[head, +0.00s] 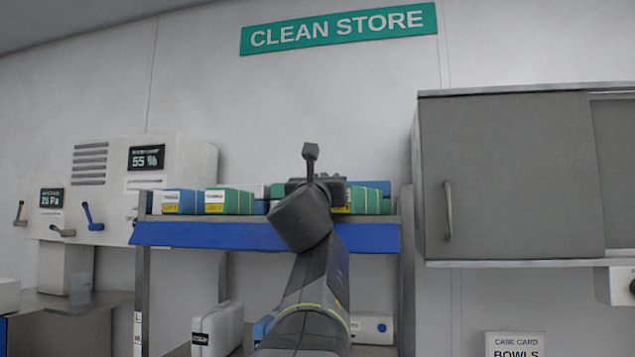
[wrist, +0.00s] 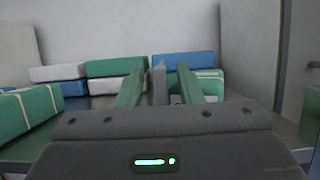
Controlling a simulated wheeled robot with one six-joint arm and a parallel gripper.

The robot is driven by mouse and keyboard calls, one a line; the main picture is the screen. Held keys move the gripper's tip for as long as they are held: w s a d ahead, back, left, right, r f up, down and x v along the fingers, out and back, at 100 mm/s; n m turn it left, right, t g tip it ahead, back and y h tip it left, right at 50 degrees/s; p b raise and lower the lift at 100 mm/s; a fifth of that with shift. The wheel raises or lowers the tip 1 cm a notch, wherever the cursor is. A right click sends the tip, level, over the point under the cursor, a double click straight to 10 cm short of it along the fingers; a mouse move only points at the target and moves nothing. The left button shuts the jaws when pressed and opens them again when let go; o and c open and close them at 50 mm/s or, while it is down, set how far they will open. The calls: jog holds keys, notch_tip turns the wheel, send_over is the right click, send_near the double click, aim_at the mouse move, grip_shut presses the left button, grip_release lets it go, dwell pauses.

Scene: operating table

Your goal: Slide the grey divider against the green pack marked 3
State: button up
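A grey upright divider (wrist: 159,84) stands between my gripper's two fingers in the wrist view. My gripper (wrist: 159,86) is open around it, with a gap on each side. In the head view my gripper (head: 322,186) is at the shelf, and my arm hides the divider. A green pack with a yellow label (head: 368,201) is just right of my gripper; its number is too small and partly covered to read. A green pack edge (wrist: 309,116) shows at the right of the wrist view. Another green pack with a yellow label (head: 231,201) sits left of my gripper.
A blue pack (head: 181,201) stands at the shelf's left. Green, blue and white packs (wrist: 115,67) lie stacked at the back. The shelf has a blue front edge (head: 200,235). A grey cabinet (head: 510,180) is close on the right.

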jog(key=shift+s+f, duration=0.1)
jog(key=shift+s, duration=0.05)
jog(key=b+v, duration=0.2)
jog(key=v, duration=1.1)
jog(key=shift+s, duration=0.25)
jog(key=shift+a, duration=0.1)
jog(key=p+x, duration=0.2)
jog(key=x, duration=1.1)
jog(key=shift+w, duration=0.35)
jog(key=shift+w+a, duration=0.1)
jog(key=shift+a, duration=0.05)
